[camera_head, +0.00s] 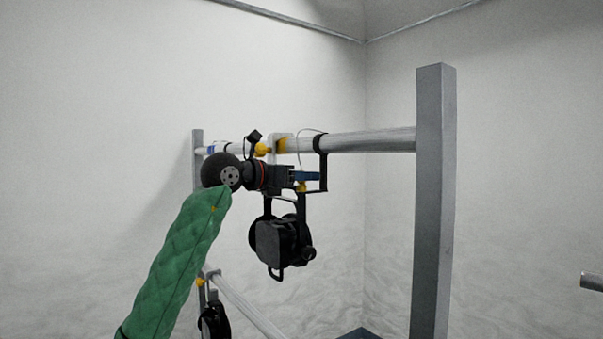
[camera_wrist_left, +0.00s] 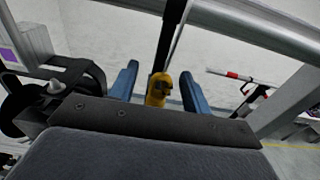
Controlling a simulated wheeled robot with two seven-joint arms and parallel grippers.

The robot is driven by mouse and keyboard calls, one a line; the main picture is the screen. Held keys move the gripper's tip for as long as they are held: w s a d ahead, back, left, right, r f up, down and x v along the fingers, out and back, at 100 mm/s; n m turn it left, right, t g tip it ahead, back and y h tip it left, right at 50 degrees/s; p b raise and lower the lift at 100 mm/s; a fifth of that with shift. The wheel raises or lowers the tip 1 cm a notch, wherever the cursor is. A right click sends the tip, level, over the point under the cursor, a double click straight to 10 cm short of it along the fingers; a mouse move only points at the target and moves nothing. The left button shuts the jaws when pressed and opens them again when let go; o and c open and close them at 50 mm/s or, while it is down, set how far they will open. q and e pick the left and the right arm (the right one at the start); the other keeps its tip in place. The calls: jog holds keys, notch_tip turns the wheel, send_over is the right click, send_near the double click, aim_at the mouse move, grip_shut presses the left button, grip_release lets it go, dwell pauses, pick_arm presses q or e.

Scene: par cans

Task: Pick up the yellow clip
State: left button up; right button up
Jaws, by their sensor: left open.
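The yellow clip (camera_wrist_left: 158,90) shows in the left wrist view between the two blue fingers, with a visible gap on each side. A dark strap or bar rises behind it. In the head view a small yellow part (camera_head: 302,187) shows just under the blue fingertips, beside a black bracket (camera_head: 323,165). My left gripper (camera_head: 306,177) is open around the clip; its fingers also show in the left wrist view (camera_wrist_left: 160,88). Whether a finger touches the clip cannot be told. My right gripper is in neither view.
A black par can (camera_head: 280,242) hangs just below my left gripper. A horizontal metal bar (camera_head: 370,141) runs above it to a grey post (camera_head: 432,200). Another yellow part (camera_head: 262,150) sits near the bar. A lower bar (camera_head: 245,305) carries another dark can (camera_head: 214,320).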

pick_arm(q)
jog(key=shift+w+d, duration=0.1)
jog(key=shift+d, duration=0.05)
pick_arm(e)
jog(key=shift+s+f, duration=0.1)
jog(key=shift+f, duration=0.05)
pick_arm(q)
jog(key=shift+c, duration=0.5)
grip_shut()
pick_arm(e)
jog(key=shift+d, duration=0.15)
